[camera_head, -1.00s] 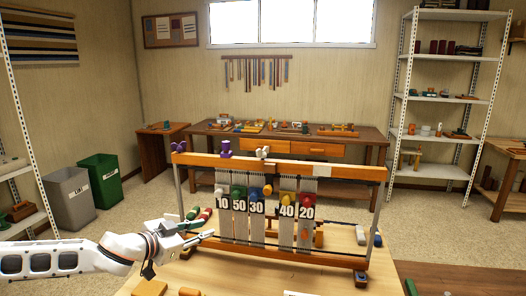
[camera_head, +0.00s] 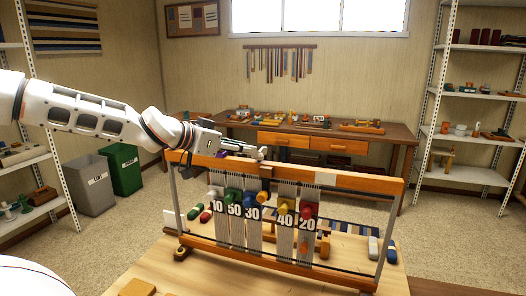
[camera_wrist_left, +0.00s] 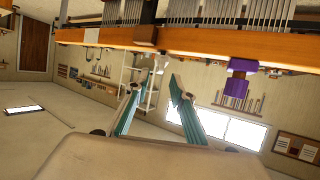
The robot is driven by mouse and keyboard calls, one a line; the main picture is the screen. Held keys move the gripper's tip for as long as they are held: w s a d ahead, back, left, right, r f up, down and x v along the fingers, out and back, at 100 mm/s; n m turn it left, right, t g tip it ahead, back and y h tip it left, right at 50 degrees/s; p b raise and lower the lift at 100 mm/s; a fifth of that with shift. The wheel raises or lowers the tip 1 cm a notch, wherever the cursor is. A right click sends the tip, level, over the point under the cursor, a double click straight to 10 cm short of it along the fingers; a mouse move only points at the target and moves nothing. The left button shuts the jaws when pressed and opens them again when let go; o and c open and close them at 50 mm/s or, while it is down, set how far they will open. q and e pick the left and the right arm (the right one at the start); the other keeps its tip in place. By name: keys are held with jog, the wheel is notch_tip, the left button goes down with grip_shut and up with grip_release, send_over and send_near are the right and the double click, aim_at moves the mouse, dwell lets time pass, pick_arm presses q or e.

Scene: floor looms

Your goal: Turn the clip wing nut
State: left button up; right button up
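A floor loom's wooden top beam (camera_head: 340,180) runs across the head view, and it also shows in the left wrist view (camera_wrist_left: 200,44). A small pale wing nut (camera_wrist_left: 161,62) sits at the beam, beside a dark brown block (camera_wrist_left: 145,36) that is perhaps its clip. A purple fitting (camera_wrist_left: 242,68) is on the beam to its right. My left gripper (camera_head: 260,153) is above the beam. In the wrist view its teal fingers (camera_wrist_left: 157,84) are apart, with the pale wing nut just beyond the tips, between them. Touching cannot be told. My right gripper is not in view.
Numbered weights (camera_head: 253,212) hang with grey threads below the beam. A workbench (camera_head: 350,140) with small parts stands behind. Grey (camera_head: 92,183) and green (camera_head: 122,167) bins are at the left. A white shelf (camera_head: 465,130) stands right.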

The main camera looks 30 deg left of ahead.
aim_at(259, 151)
pick_arm(q)
jog(key=shift+x, duration=3.45)
grip_shut()
